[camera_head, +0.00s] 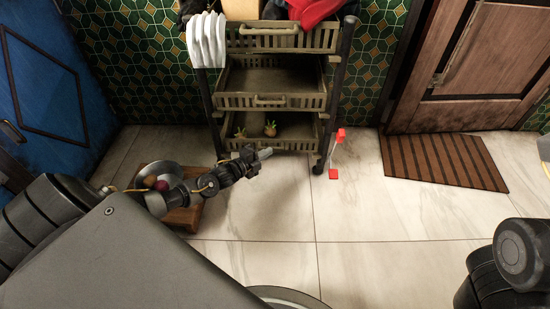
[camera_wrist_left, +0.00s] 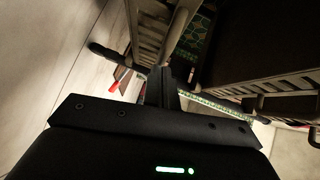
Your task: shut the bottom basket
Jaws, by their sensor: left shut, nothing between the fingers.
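The bottom basket (camera_head: 300,146) is the lowest of three slatted, olive-brown baskets in a dark-framed cart against the wall. Two small sprouting bulbs (camera_head: 270,128) lie in it. How far it stands out is hard to judge from above. My left gripper (camera_head: 264,154) is low at the basket's front, shut and empty, its fingers pointing right. It covers part of the basket's front edge; whether it touches is unclear. In the left wrist view the shut fingers (camera_wrist_left: 161,86) reach towards slatted basket sides, seen tilted. My right gripper is out of view.
A red-and-white object (camera_head: 336,152) stands right of the cart. A striped mat (camera_head: 445,162) lies right.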

